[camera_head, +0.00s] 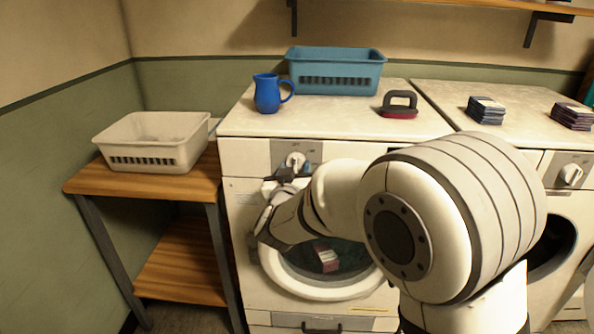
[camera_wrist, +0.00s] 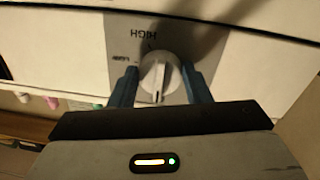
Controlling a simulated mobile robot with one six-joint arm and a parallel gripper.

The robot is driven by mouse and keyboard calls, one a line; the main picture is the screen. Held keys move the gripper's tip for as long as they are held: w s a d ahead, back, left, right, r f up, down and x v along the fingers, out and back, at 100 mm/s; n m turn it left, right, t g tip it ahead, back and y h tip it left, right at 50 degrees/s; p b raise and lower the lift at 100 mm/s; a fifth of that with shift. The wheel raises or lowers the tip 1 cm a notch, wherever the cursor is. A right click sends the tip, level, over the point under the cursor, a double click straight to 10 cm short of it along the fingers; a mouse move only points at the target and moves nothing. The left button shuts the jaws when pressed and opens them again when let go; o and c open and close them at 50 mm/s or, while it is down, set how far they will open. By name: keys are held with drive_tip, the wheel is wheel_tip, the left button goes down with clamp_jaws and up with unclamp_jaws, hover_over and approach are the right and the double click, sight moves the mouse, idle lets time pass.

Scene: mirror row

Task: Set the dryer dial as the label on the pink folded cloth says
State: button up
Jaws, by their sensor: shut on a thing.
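The white dial (camera_wrist: 157,80) is on a grey panel of the left front-loading machine, and it also shows in the head view (camera_head: 295,160). In the wrist view the panel lettering is upside down: "HIGH" reads above the dial, and a smaller word, perhaps "LOW", is to its left. A dark mark shows on the knob's lower part. My gripper (camera_wrist: 160,88) is shut on the dial, one blue-grey finger on each side. A small pinkish-red and white thing (camera_head: 326,259) shows in the machine's round door window; I cannot tell if it is the pink folded cloth. No cloth label is readable.
On the machine tops are a blue jug (camera_head: 267,94), a blue basket (camera_head: 336,72), a dark red-based handled thing (camera_head: 399,105) and dark folded stacks (camera_head: 486,110). A white basket (camera_head: 155,142) stands on the wooden table at left. The right machine has another dial (camera_head: 571,174).

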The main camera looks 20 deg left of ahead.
drive_tip(key=shift+d, duration=0.1)
drive_tip(key=shift+r+m, duration=0.1)
drive_tip(key=shift+m, duration=0.3)
drive_tip(key=shift+b, duration=0.4)
drive_tip(key=m+b, duration=0.4)
drive_tip(key=m, duration=0.1)
drive_tip(key=m+b, duration=0.5)
drive_tip(key=m, duration=0.1)
drive_tip(key=m+g+y+b, duration=0.1)
drive_tip(key=m+b, duration=0.3)
drive_tip(key=m, duration=0.2)
drive_tip(key=shift+w+r, duration=0.1)
drive_tip(key=shift+r, duration=0.3)
drive_tip(key=shift+r+m+b, duration=0.1)
drive_tip(key=shift+m+b, duration=0.45)
drive_tip(key=shift+m, duration=0.05)
